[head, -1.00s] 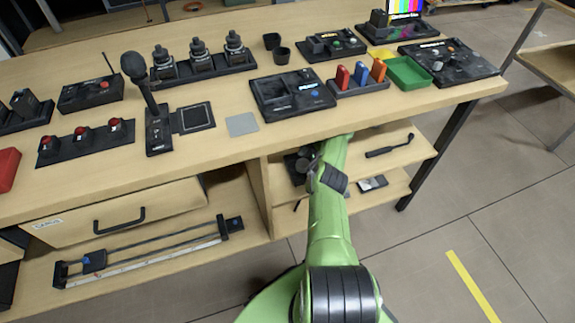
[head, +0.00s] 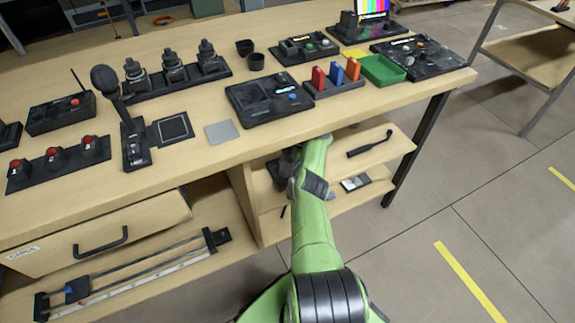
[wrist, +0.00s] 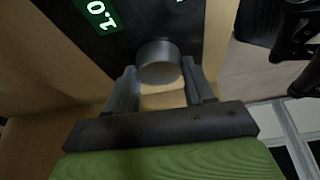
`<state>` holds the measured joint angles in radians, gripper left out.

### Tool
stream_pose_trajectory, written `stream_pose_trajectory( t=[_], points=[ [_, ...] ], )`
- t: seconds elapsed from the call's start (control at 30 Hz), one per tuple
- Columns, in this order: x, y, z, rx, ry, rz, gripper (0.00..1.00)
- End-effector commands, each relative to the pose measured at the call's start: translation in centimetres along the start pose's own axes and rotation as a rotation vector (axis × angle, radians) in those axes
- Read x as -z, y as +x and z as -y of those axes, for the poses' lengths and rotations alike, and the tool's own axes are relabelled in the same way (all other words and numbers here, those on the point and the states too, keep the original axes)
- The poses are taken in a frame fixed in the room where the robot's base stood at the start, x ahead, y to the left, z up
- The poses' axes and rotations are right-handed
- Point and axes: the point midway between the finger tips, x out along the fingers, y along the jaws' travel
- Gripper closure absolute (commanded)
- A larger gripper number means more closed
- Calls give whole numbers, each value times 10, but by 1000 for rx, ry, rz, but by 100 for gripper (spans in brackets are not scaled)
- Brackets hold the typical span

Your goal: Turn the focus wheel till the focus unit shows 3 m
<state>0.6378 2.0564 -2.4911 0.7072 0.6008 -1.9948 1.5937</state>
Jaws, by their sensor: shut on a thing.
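The focus unit (wrist: 130,35) is a black panel in the wrist view, with a lit green display (wrist: 97,14) at the upper left. The display is turned in the picture and seems to read 1.0; its unit is cut off by the frame edge. The focus wheel (wrist: 158,62), a round grey knob, stands out from the panel. My gripper (wrist: 160,82) has one finger on each side of the wheel and is shut on it. In the head view my green arm reaches to the shelf under the table top, and the gripper and wheel are hidden there.
The table top (head: 205,165) carries several black control units above my arm. The shelf (head: 375,145) beside my arm holds a black handle-like tool (head: 370,142). A drawer (head: 130,230) is at the left. Wooden walls close in around the wheel in the wrist view.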

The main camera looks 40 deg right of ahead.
Motion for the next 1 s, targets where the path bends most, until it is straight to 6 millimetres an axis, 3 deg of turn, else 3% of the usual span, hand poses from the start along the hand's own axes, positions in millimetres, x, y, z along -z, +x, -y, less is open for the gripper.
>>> stream_pose_trajectory(
  t=[0.5,0.9,0.93,1.0],
  points=[
    [0,0,2,-150,357,1,78],
    [0,0,2,-164,393,0,78],
    [0,0,2,-164,393,0,46],
    [0,0,2,-164,393,0,35]
  ],
)
